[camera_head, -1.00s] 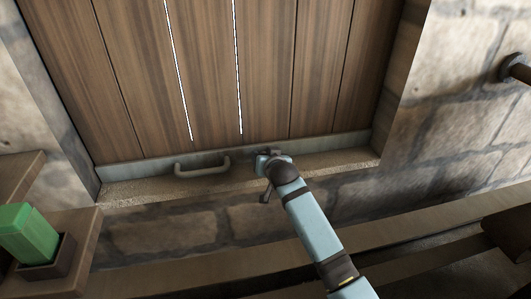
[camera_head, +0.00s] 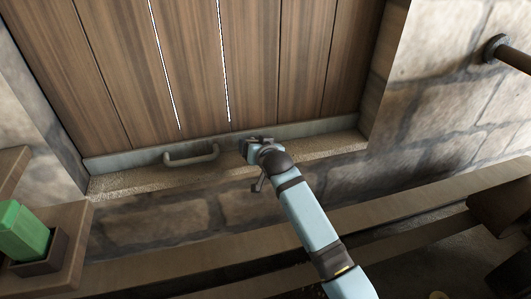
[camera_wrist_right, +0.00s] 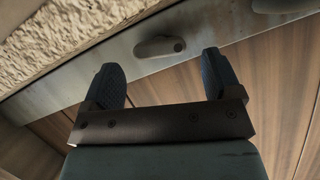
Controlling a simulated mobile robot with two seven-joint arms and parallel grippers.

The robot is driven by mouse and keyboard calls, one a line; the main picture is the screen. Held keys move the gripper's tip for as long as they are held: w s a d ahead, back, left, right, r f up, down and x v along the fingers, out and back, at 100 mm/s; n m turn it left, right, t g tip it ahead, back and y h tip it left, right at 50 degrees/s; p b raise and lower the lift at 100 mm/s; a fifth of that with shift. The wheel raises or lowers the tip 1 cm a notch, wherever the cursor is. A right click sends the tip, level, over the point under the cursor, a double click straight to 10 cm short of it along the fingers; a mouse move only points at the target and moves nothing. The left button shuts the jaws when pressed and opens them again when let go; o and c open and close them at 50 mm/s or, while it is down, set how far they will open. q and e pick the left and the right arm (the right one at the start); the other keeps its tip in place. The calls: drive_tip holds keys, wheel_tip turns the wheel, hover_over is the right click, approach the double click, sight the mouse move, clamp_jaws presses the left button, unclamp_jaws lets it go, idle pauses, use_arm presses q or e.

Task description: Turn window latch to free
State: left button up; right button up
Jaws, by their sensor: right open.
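The window latch (camera_wrist_right: 158,46) is a small rounded grey lever with a dark hole near one end, mounted on the metal strip. In the right wrist view it lies ahead of my right gripper (camera_wrist_right: 160,68), roughly between the two spread fingertips, with no visible contact. In the head view my right gripper (camera_head: 254,146) is at the bottom edge of the wooden shutter (camera_head: 255,60), right of the grey handle. The gripper hides the latch there. My right gripper is open and empty. My left gripper is not in view.
A grey bar handle (camera_head: 190,158) sits on the metal strip (camera_head: 120,163), left of my right gripper. A stone sill (camera_head: 130,184) lies below it. A green block (camera_head: 22,230) stands in a holder at lower left. A dark pipe (camera_head: 510,54) sticks out of the stone wall at right.

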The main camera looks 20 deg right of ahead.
drive_tip(key=p+v, duration=0.1)
drive_tip(key=v, duration=1)
drive_tip(key=shift+s+r, duration=0.15)
drive_tip(key=shift+s, duration=0.1)
